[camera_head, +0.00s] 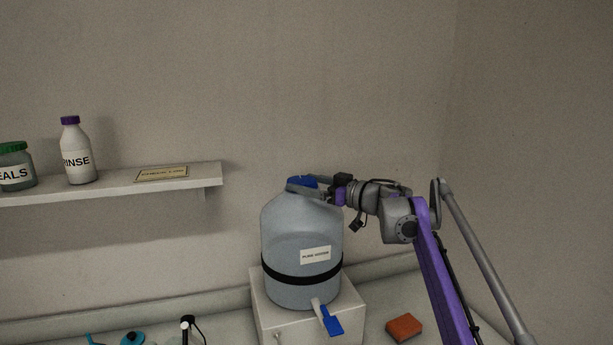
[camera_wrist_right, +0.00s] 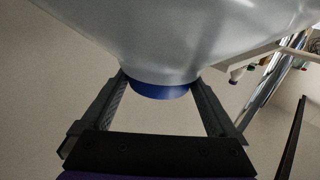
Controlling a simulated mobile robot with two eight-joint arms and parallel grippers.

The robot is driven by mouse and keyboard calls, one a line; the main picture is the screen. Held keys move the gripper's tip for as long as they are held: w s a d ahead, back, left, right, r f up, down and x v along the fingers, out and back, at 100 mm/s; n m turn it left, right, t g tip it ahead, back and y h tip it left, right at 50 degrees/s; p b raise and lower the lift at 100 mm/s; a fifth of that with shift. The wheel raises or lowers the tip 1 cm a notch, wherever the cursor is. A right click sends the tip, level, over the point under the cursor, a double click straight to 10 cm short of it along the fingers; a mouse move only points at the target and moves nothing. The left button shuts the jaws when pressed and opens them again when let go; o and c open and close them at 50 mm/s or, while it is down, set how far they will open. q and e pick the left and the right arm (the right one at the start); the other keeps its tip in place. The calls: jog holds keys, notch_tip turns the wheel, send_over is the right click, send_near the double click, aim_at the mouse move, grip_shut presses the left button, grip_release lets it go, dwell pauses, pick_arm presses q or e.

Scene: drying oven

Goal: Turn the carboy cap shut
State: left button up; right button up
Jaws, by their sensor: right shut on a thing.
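The carboy (camera_head: 290,240) is a large translucent grey-blue jug with a black band and a paper label. It stands upright on a white box (camera_head: 278,318). Its blue cap (camera_head: 302,181) sits on the neck at the top and shows in the right wrist view (camera_wrist_right: 160,91) between the fingers. My right gripper (camera_head: 308,188) reaches in from the right at cap height. In the right wrist view the gripper (camera_wrist_right: 161,95) has one finger on each side of the cap, shut on it. Exact finger contact is hard to see. My left gripper is not in view.
A blue spigot handle (camera_head: 331,322) juts from the carboy's lower front. An orange block (camera_head: 404,327) lies on the bench to the right. A wall shelf (camera_head: 110,184) at left bears a rinse bottle (camera_head: 77,152) and a green-lidded jar (camera_head: 15,167).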

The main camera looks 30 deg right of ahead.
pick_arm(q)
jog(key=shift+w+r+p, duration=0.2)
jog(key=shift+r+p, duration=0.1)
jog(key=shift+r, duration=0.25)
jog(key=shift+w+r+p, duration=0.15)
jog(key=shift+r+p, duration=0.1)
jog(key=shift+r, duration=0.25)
pick_arm(e)
jog(key=shift+d+r+n+g+y, duration=0.15)
jog(key=shift+n+g+y, duration=0.5)
jog(key=shift+y, duration=0.35)
jog(key=o, duration=1)
jog(key=shift+w, duration=0.1)
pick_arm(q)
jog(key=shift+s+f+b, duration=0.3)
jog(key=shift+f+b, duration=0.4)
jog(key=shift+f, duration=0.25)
pick_arm(e)
jog(key=v, duration=1)
jog(key=shift+s+d, duration=0.1)
jog(key=shift+s, duration=0.3)
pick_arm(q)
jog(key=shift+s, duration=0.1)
pick_arm(e)
jog(key=shift+f, duration=0.25)
